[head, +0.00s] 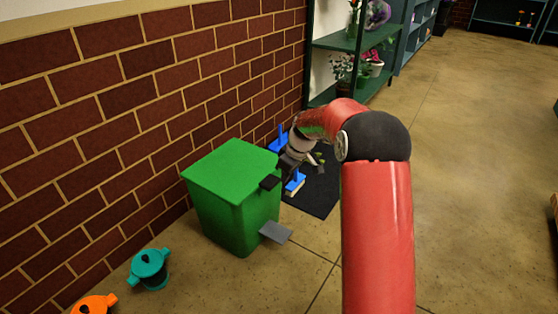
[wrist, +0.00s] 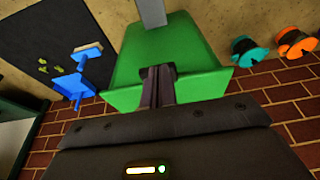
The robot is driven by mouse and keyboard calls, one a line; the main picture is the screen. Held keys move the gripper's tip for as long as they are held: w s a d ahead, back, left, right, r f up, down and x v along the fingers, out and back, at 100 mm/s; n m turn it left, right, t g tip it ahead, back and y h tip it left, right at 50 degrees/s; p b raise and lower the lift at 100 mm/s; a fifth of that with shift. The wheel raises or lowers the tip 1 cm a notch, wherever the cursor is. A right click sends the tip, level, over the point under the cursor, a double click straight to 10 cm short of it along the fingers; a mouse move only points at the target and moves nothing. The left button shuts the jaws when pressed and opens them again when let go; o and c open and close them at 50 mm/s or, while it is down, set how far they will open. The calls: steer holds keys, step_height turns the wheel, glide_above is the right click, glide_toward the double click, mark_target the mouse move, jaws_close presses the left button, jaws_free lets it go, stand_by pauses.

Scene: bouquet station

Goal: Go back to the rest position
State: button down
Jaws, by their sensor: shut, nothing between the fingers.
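My gripper (wrist: 158,72) is shut and empty, with its two dark fingers together in the wrist view. There it lies in front of the green bin (wrist: 198,50); I cannot tell whether it touches it. In the head view my red arm bends at the elbow and reaches down to the right side of the bin (head: 220,190). My gripper (head: 284,166) is small and partly hidden there, near the bin's lid edge. The bin is closed and upright, with a grey pedal (head: 276,232) low at its front.
A dark mat (head: 318,195) right of the bin bears a blue-handled brush (head: 295,184), a blue dustpan (wrist: 75,85) and green scraps. Teal (head: 149,268) and orange (head: 95,304) watering cans stand left. A brick wall and plant shelf (head: 350,42) lie behind. Floor to the right is clear.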

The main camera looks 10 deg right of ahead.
steer(key=s+a+r+m+t+h+p, duration=0.15)
steer(key=s+r+m+p, duration=0.35)
steer(key=s+r, duration=1.45)
steer(key=s+r+m+p, duration=0.2)
steer(key=s+r, duration=0.1)
steer(key=s, duration=0.7)
steer(key=s+d+r+m+t+h+p, duration=0.1)
steer(key=s+r+m+p, duration=0.1)
steer(key=s, duration=0.7)
steer(key=shift+s+r+p, duration=0.35)
steer(key=shift+r+p, duration=0.25)
steer(key=shift+p, duration=0.1)
steer(key=shift+t, duration=0.25)
